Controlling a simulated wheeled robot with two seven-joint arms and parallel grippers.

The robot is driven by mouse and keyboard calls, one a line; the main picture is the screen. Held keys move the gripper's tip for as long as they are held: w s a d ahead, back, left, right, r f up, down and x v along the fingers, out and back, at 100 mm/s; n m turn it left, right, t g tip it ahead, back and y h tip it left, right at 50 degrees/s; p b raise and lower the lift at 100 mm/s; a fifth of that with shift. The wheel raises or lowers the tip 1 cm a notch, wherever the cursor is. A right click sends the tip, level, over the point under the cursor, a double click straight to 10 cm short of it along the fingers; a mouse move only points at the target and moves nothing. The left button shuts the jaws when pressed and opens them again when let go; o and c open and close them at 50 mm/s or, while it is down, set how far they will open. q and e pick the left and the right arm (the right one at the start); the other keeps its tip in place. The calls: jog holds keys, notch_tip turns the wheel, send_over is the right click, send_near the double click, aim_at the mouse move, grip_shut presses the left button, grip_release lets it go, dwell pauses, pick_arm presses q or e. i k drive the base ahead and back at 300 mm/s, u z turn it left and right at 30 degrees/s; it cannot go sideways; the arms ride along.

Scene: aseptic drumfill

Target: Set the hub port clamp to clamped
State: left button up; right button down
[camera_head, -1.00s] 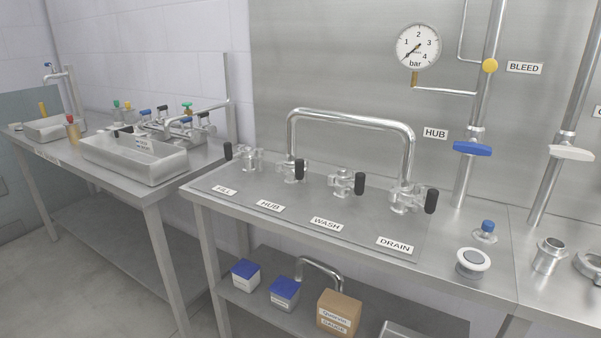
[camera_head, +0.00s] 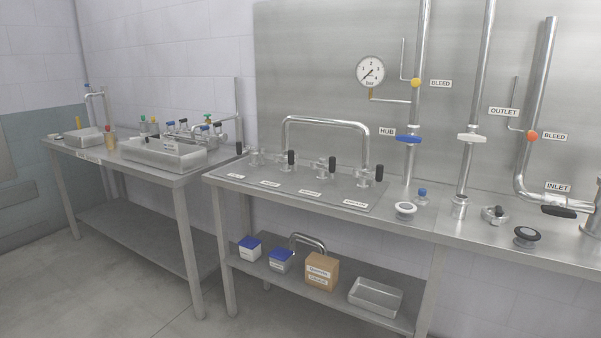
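Four labelled ports stand in a row on the plate (camera_head: 262,191) on the bench; the tags in the earlier frame read FILL, HUB, WASH and DRAIN. The hub port clamp (camera_head: 284,168) is second from left, behind the HUB tag (camera_head: 270,184), with a black handle (camera_head: 291,158) that stands about upright. Whether it is clamped cannot be told at this size. A bent steel pipe (camera_head: 325,121) arches from near the hub port to the drain port (camera_head: 363,178). Neither gripper shows in this view.
A blue HUB valve handle (camera_head: 408,139) sits on the pipe behind. The lower shelf holds a cardboard box (camera_head: 321,272) and a tray (camera_head: 375,297). Floor at front left is clear.

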aim_at(292, 158)
jog(key=u, duration=0.65)
jog(key=i, duration=1.3)
jog(key=z, duration=0.65)
